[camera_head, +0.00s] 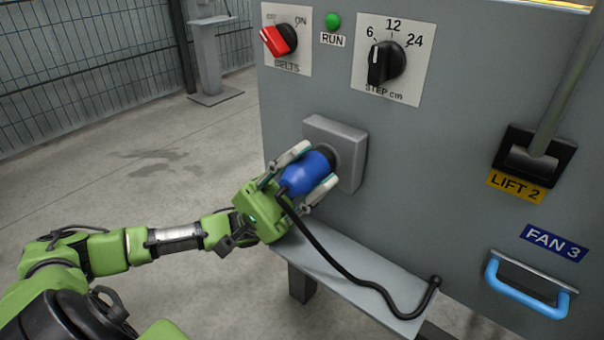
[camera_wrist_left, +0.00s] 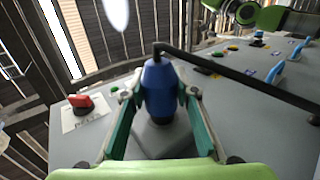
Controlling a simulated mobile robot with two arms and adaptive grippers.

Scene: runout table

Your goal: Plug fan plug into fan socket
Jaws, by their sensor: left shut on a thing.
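The blue fan plug (camera_head: 304,174) is between the fingers of my left gripper (camera_head: 317,167), which is shut on it. The plug's dark nose points at the grey fan socket box (camera_head: 351,148) on the panel and meets or overlaps its dark round opening. I cannot tell how deep it sits. In the left wrist view the plug (camera_wrist_left: 160,92) stands between the two fingertips of my left gripper (camera_wrist_left: 160,97), its dark end toward the grey box. A black cable (camera_head: 335,266) runs from the plug's back to the ledge. My right gripper is not seen.
A grey ledge (camera_head: 345,275) juts out below the socket. The panel carries a red BELTS switch (camera_head: 279,40), a green RUN lamp (camera_head: 333,21), a black STEP knob (camera_head: 386,63), a LIFT 2 lever (camera_head: 540,150) and a blue handle (camera_head: 525,294).

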